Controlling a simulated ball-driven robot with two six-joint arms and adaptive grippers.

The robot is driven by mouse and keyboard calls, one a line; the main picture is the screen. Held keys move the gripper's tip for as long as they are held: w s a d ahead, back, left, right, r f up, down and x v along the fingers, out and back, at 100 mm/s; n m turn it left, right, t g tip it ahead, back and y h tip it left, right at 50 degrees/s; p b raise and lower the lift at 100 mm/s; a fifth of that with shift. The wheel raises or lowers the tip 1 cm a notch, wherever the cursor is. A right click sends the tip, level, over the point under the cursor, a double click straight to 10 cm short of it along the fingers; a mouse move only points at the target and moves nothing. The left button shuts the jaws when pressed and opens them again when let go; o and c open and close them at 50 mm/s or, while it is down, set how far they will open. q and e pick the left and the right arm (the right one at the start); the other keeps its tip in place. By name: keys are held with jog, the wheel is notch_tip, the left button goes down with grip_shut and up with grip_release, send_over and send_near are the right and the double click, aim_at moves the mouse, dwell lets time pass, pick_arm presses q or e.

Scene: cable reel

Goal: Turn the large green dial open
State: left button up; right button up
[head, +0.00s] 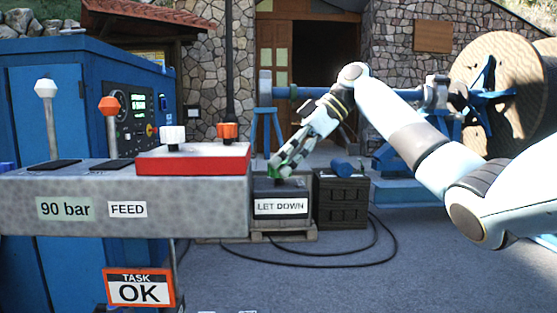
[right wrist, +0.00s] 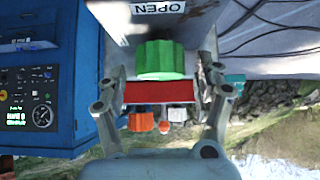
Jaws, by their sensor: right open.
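The large green dial (right wrist: 160,60) shows in the right wrist view, between the two fingers of my right gripper (right wrist: 167,75). A gap shows on each side of it, so the fingers look apart from it. An upside-down OPEN label (right wrist: 158,8) lies beyond the dial at the top of that view. In the head view my right gripper (head: 284,166) reaches down over the dark box marked LET DOWN (head: 281,207). It hides most of the dial there; only a bit of green shows. The right gripper is open. My left gripper is not in view.
A grey console (head: 190,205) with levers and a red box (head: 193,159) carrying white and orange knobs stands at the left. A dark crate (head: 341,200) stands right of the LET DOWN box. Black hoses (head: 330,264) lie on the ground. A wooden reel (head: 510,95) is at the right.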

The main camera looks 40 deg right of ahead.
jog(key=shift+w+a+f, duration=0.15)
jog(key=shift+a+f, duration=0.2)
jog(key=shift+f, duration=0.1)
jog(key=shift+c, duration=1.4)
jog(key=c, duration=0.9)
